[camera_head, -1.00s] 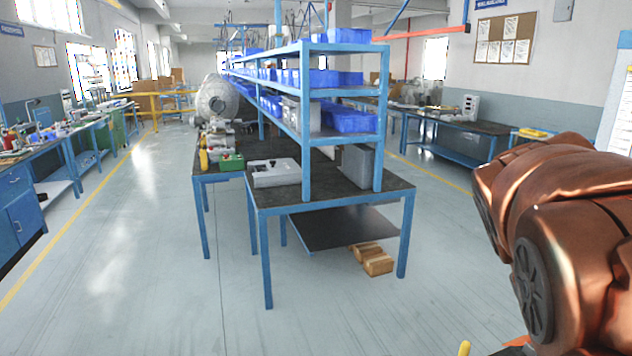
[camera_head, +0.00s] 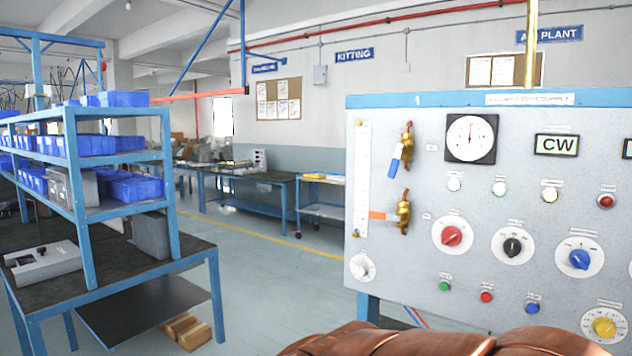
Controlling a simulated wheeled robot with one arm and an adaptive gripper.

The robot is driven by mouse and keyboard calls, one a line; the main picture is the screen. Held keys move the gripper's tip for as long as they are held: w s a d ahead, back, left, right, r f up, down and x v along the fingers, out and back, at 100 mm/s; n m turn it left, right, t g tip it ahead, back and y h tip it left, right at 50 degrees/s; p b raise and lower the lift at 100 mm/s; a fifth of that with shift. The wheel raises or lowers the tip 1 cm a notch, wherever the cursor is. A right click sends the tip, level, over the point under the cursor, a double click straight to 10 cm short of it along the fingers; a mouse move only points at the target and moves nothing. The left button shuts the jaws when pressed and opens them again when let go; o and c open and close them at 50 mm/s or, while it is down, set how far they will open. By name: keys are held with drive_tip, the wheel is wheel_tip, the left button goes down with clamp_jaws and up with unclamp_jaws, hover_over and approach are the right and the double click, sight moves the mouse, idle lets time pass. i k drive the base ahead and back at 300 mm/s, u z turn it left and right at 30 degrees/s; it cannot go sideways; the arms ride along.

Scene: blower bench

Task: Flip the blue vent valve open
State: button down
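The valve with the blue handle (camera_head: 395,167) is on the left part of the grey control panel (camera_head: 470,250). Its brass body (camera_head: 407,140) stands upright, and the blue handle hangs downward, tilted slightly left. Below it is a second brass valve (camera_head: 404,215) with an orange handle (camera_head: 380,216) lying level to the left. My gripper is not in view. Only a copper-coloured part of my arm shows along the bottom edge, in front of and below the panel.
The panel also carries a round gauge (camera_head: 470,138), a "CW" display (camera_head: 556,145), and several knobs, lamps and buttons. A blue-framed shelf bench (camera_head: 185,258) stands at the left. Open floor (camera_head: 275,285) lies between it and the panel.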

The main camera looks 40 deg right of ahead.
sight(395, 161)
drive_tip(key=k, duration=1.1)
drive_tip(key=u, duration=0.8)
drive_tip(key=i, duration=0.95)
drive_tip(key=z, duration=0.5)
drive_tip(key=i, duration=0.6)
drive_tip(key=z, duration=0.4)
